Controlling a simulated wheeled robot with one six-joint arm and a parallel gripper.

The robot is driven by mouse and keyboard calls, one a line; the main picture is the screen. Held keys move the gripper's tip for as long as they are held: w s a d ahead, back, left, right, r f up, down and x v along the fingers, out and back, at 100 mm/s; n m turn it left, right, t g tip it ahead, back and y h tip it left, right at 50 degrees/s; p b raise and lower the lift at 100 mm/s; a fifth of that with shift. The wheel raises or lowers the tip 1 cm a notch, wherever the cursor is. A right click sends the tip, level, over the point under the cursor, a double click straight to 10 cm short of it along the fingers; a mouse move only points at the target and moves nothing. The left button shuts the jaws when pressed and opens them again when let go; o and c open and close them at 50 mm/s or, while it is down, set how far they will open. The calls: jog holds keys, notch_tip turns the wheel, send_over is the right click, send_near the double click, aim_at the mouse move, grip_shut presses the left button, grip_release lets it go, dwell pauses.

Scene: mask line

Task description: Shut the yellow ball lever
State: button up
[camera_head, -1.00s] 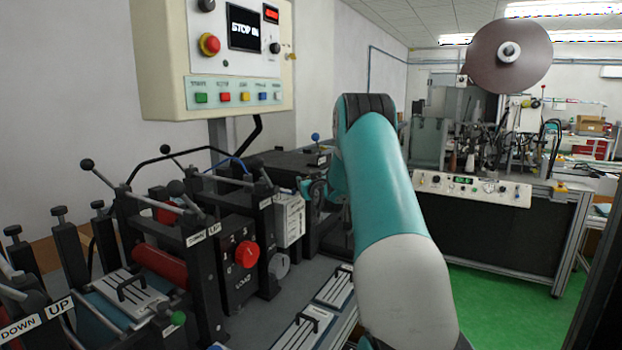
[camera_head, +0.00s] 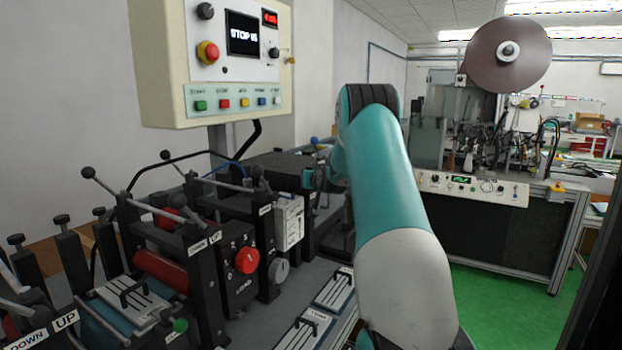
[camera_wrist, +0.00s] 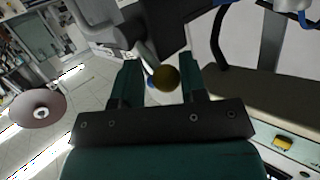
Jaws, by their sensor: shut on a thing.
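The yellow ball (camera_wrist: 166,78) of the lever sits between the two teal fingers of my gripper (camera_wrist: 158,80) in the wrist view. My gripper is shut on it. A pale rod shows beside the ball, toward the dark machine body above. In the head view my teal and white arm hides the yellow ball and most of the gripper; only small teal parts show at the arm's left.
A control box (camera_head: 215,60) with a red stop button hangs at the upper left. Black-knobbed levers and red rollers crowd the left. A red dial (camera_head: 247,261) faces forward. A reel machine (camera_head: 480,190) stands at right; green floor is clear before it.

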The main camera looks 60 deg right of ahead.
dwell(0.3)
jog(key=o, duration=0.9)
jog(key=shift+w, duration=0.1)
jog(key=b+v, duration=0.6)
jog(key=v, duration=1.1)
jog(key=shift+s+r, duration=0.15)
jog(key=shift+s, duration=0.15)
